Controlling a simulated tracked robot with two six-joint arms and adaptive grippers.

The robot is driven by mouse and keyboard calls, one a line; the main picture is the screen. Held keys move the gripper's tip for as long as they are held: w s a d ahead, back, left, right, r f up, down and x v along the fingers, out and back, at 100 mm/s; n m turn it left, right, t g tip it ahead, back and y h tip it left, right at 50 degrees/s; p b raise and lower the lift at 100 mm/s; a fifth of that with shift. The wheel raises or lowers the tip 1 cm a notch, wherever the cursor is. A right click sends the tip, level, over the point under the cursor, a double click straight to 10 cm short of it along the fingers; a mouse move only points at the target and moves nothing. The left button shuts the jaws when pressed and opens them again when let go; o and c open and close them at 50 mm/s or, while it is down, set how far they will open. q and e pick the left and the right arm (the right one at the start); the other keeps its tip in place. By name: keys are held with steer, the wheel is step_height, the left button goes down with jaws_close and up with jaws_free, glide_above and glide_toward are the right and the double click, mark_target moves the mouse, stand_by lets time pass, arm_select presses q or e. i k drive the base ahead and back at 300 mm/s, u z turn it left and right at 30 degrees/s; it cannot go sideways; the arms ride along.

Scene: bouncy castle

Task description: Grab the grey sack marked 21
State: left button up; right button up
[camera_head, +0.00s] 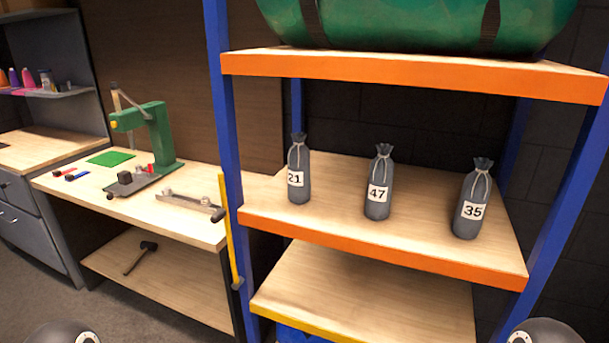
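The grey sack marked 21 (298,170) stands upright on the middle shelf (335,215), at its left end near the blue post. Its neck is tied with a light cord, and its white label faces forward and slightly left. Two similar grey sacks stand to its right on the same shelf: one marked 47 (378,185) and one marked 35 (472,202). The sacks stand apart from each other. Neither of my grippers shows; only dark rounded parts, probably of my arms, show at the bottom left and bottom right edges.
Blue posts (222,130) and an orange-edged upper shelf (410,70) frame the sacks. A green bag (410,20) lies on the upper shelf. A yellow-edged lower shelf (370,300) is bare. Left stands a workbench (100,190) with a green machine (155,135) and tools.

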mark_target(298, 165)
steer(key=u, duration=0.1)
steer(key=i, duration=0.95)
steer(key=z, duration=0.1)
